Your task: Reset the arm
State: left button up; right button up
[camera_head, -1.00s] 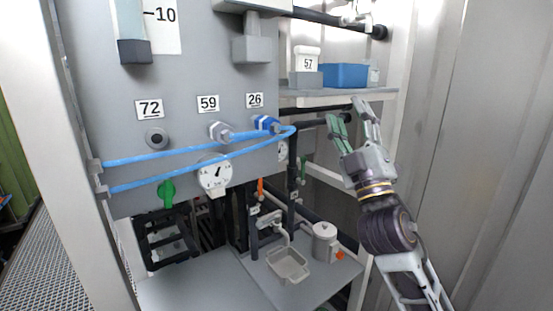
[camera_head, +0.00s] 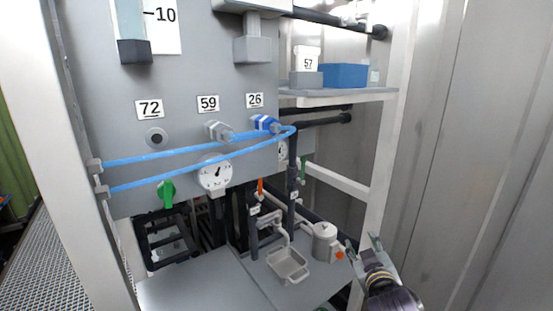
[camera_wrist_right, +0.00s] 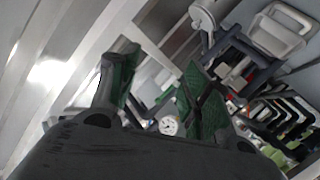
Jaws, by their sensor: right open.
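My right gripper (camera_head: 365,248) is low at the right of the head view, beside the front frame post and right of the grey canister. In the right wrist view its two green-padded fingers (camera_wrist_right: 160,92) stand apart with nothing held between them. Its arm comes in from the bottom right corner. My left gripper does not show in either view.
The grey canister (camera_head: 326,242) and a small grey tray (camera_head: 288,264) stand on the lower shelf. Blue hoses (camera_head: 200,150) cross the panel (camera_head: 180,75). A blue bin (camera_head: 345,75) and a container labelled 57 (camera_head: 306,60) stand on the upper shelf. A bare wall (camera_head: 465,150) is at right.

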jog(key=s+a+f+m+g+y, duration=0.15)
jog(key=s+f+g, duration=1.05)
jog(key=s+f, duration=1.25)
jog(key=s+f+g, duration=0.1)
jog(key=s+f, duration=0.1)
jog(key=f, duration=1.6)
jog(key=s+f, duration=0.2)
jog(key=f, duration=1.6)
jog(key=s+d+f, duration=0.2)
jog(key=s+f, duration=0.6)
jog(key=s, duration=0.2)
jog(key=s+d+f+g, duration=0.1)
jog(key=s+d+f, duration=0.1)
jog(key=s+f, duration=0.7)
jog(key=shift+s+d+f+y, duration=0.3)
jog(key=shift+s+y, duration=0.05)
jog(key=shift+s, duration=0.35)
jog(key=shift+s, duration=0.15)
